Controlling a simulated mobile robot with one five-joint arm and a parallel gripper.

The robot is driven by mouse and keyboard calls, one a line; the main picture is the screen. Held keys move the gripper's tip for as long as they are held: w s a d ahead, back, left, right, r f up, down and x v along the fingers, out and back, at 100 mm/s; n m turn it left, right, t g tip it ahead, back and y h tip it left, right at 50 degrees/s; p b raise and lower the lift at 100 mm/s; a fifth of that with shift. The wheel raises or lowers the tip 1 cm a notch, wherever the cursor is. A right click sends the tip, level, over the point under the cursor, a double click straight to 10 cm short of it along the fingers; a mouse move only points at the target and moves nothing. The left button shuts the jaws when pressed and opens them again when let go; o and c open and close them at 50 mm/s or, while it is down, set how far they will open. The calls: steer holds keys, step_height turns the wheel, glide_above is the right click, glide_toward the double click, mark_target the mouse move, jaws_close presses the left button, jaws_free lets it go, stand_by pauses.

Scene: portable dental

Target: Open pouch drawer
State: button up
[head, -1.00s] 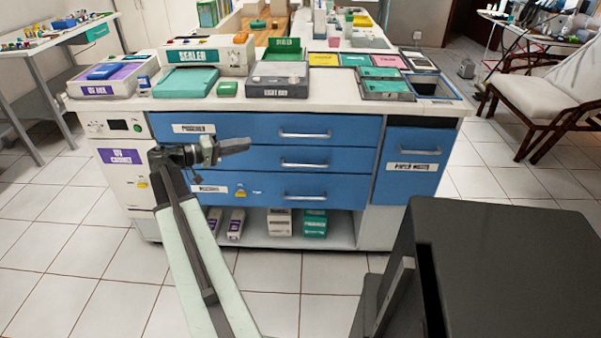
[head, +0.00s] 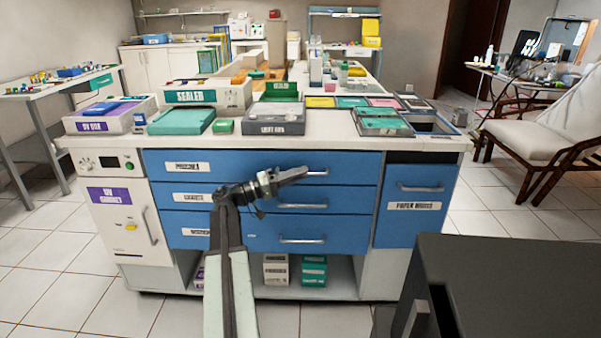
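The blue cabinet has a stack of three drawers, all closed. The top drawer (head: 235,168) has a white label that seems to read as pouches, though it is blurred. Its silver bar handle (head: 320,173) is partly behind my gripper in this view. My gripper (head: 303,171) points right, with its tip overlapping the left part of that handle. I cannot tell whether it touches the handle or is still in front of it. The fingers are too small and edge-on to tell if they are open.
The middle drawer (head: 345,200) and bottom drawer (head: 345,233) have similar handles. A paper waste front (head: 415,225) is at the right, and a white UV cabinet (head: 118,225) at the left. A dark box-like surface (head: 520,290) fills the lower right. Trays and boxes cover the countertop.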

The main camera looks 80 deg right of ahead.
steer(key=shift+s+d, duration=0.15)
steer(key=shift+s, duration=0.15)
steer(key=shift+c, duration=0.3)
jaws_close()
stand_by(1.0)
